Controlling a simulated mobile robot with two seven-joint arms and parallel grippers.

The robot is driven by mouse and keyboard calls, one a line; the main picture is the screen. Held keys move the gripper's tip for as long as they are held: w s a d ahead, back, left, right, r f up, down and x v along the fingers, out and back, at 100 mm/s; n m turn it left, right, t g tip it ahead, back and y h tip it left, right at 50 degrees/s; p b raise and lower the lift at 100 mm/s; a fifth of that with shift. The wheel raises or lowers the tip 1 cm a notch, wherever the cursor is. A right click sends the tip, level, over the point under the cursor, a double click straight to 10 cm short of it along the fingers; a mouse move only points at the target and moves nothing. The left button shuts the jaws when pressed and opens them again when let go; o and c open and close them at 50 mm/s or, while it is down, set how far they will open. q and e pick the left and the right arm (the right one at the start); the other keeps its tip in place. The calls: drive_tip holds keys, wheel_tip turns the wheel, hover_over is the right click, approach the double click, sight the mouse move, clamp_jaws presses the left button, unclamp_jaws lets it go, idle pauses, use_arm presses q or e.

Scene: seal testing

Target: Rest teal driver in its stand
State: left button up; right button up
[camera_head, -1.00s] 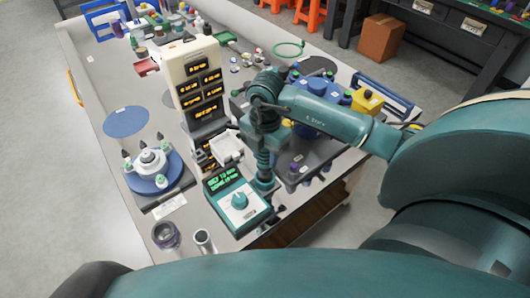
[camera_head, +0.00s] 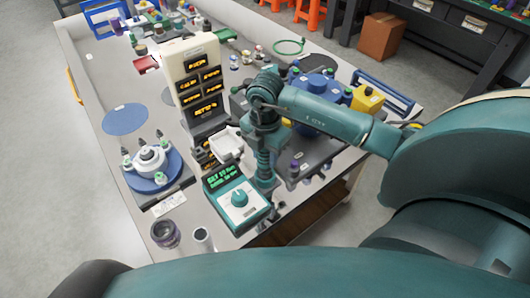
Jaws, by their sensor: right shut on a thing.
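My right gripper (camera_head: 266,187) points down at the near right part of the bench, just right of the teal box with a dial (camera_head: 238,199). It is shut on a slim thing, apparently the teal driver; wrist and fingers hide most of it. The driver's stand cannot be made out for certain. A grey open tube (camera_head: 203,237) and a dark cup with a purple ring (camera_head: 165,232) stand upright at the near edge, left of the box. My left gripper is not in view.
A tall cream tower with amber displays (camera_head: 193,55) stands behind the box, with a white tray (camera_head: 227,142) at its foot. A white fixture on a blue disc (camera_head: 151,163) stands left. A blue round device (camera_head: 313,83) and a yellow block (camera_head: 367,98) stand right. Bare bench (camera_head: 115,185) lies left.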

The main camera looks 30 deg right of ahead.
drive_tip(key=shift+f, duration=0.1)
idle(0.6)
drive_tip(key=o, duration=1.1)
drive_tip(key=shift+o, duration=0.2)
drive_tip(key=shift+f, duration=0.1)
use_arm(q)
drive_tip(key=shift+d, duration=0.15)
use_arm(e)
wheel_tip(320, 180, up, 2)
drive_tip(key=shift+r+p, duration=0.25)
drive_tip(key=shift+p, duration=0.7)
wheel_tip(320, 180, up, 6)
drive_tip(key=p, duration=0.4)
drive_tip(key=shift+f, duration=0.1)
drive_tip(key=shift+r+p, duration=0.45)
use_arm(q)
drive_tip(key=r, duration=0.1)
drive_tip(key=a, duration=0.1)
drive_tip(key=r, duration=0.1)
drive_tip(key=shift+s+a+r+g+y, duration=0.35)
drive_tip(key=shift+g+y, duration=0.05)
